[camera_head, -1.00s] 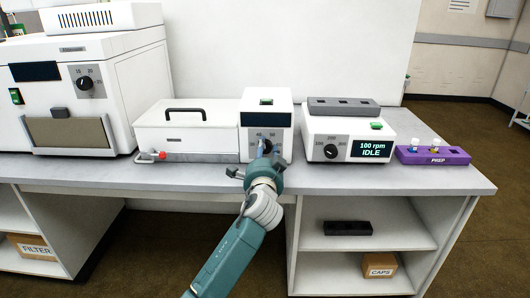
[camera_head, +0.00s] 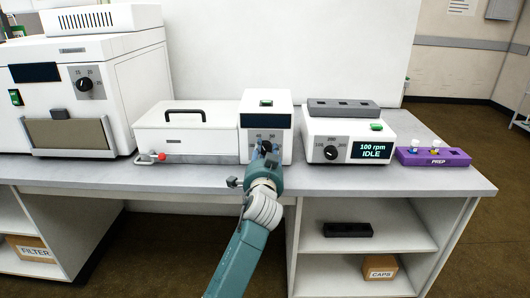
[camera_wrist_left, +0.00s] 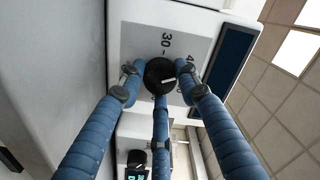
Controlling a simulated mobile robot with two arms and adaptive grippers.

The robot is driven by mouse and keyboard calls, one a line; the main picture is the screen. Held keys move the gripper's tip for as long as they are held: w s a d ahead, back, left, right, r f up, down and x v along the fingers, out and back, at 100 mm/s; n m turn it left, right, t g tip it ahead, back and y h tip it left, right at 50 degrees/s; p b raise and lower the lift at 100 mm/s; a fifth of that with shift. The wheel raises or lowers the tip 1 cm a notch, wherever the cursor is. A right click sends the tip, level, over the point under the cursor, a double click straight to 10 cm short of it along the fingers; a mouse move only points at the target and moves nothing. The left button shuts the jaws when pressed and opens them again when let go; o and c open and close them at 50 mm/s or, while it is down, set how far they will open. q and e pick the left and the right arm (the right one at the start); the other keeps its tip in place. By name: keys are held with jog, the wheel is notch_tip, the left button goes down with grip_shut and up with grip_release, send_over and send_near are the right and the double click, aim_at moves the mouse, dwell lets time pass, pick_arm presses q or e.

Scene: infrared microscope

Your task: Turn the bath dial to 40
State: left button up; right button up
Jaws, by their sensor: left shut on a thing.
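The bath (camera_head: 187,135) is a white box with a black handle, and its control unit (camera_head: 283,146) stands at its right end. The black bath dial (camera_head: 265,147) is on that unit's front, partly covered by my gripper in the head view. In the left wrist view the dial (camera_wrist_left: 158,72) sits between my blue fingers, its white pointer mark visible, with "30" and part of a "4" on the grey plate. My left gripper (camera_wrist_left: 162,85) is shut on the dial. The exact pointer reading is hard to tell. My right gripper is not in view.
Right of the control unit stands a shaker (camera_head: 317,126) showing "100 rpm IDLE", then a purple PREP rack (camera_head: 462,158). A large white instrument (camera_head: 115,95) stands at left. A red-tipped valve (camera_head: 160,156) projects at the bath's front. The bench front edge (camera_head: 400,190) is clear.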

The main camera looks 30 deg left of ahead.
pick_arm(q)
jog(key=shift+w+d+r, duration=0.1)
jog(key=shift+d+r, duration=0.1)
jog(key=shift+d, duration=0.05)
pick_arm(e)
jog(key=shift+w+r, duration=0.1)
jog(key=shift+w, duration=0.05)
pick_arm(q)
jog(key=o, duration=1.1)
jog(key=shift+d, duration=0.15)
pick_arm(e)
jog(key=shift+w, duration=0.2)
pick_arm(q)
jog(key=shift+f, duration=0.1)
jog(key=shift+s, duration=0.35)
jog(key=v, duration=1.1)
jog(key=shift+s+d, duration=0.1)
jog(key=shift+s, duration=0.05)
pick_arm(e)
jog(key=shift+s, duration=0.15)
